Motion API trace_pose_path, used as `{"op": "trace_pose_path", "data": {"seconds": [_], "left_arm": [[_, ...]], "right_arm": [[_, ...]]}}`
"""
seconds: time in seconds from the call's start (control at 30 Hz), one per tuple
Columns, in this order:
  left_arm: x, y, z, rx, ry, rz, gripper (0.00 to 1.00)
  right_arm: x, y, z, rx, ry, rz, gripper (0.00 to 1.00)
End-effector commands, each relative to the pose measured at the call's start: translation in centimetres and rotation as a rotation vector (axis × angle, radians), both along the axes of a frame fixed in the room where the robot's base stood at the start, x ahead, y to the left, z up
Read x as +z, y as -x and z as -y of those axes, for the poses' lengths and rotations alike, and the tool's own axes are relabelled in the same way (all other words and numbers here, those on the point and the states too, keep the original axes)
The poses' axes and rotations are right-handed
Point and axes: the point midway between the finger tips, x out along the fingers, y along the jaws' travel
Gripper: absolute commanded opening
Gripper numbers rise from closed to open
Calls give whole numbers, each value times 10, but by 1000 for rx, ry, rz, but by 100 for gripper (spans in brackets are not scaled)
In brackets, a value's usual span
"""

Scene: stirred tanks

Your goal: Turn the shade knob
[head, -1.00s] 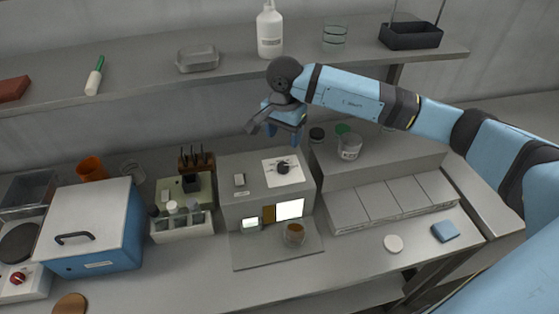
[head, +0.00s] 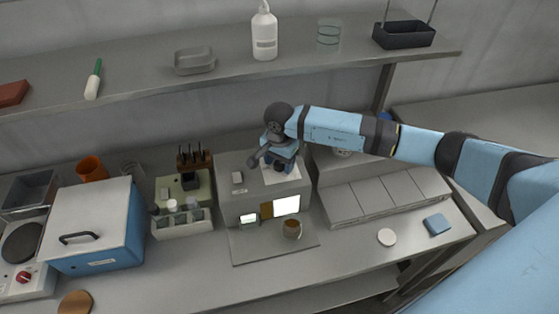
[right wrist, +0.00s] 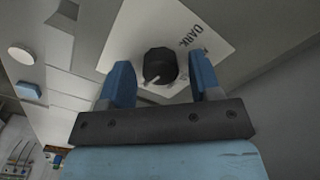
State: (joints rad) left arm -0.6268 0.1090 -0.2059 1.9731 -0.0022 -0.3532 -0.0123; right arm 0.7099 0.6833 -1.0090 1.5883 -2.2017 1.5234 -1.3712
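The shade knob (right wrist: 158,66) is a black round knob with a pale pointer line. It sits on a white card (right wrist: 210,28) with the printed word DARK, on top of the grey box (head: 236,205). In the right wrist view it lies between and beyond the two blue fingertips of my right gripper (right wrist: 160,82), with a gap on both sides. The right gripper (head: 284,172) is open and points down over the card in the head view, hiding the knob there. The left gripper is not in view.
A small grey switch (head: 237,177) is on the box top, left of the card. A tube rack (head: 180,228) and blue-sided bath (head: 95,230) stand left. A shelf (head: 225,75) runs behind.

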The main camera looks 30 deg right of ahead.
Motion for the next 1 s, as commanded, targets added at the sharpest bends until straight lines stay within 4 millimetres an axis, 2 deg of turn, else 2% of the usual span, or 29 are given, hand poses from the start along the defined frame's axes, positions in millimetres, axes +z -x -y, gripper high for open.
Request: {"op": "trace_pose_path", "data": {"seconds": [0.03, 0.17, 0.2, 0.57, 1.0], "left_arm": [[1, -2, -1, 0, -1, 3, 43], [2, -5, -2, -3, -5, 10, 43], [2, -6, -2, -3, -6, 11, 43], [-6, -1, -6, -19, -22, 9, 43], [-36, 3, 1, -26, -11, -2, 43]], "right_arm": [[0, 0, 0, 0, 0, 0, 45], [0, 0, 0, 0, 0, 0, 15], [0, 0, 0, 0, 0, 0, 12], [-1, -1, 1, -61, 0, 1, 12], [-3, -1, 1, -382, 0, 1, 12]]}}
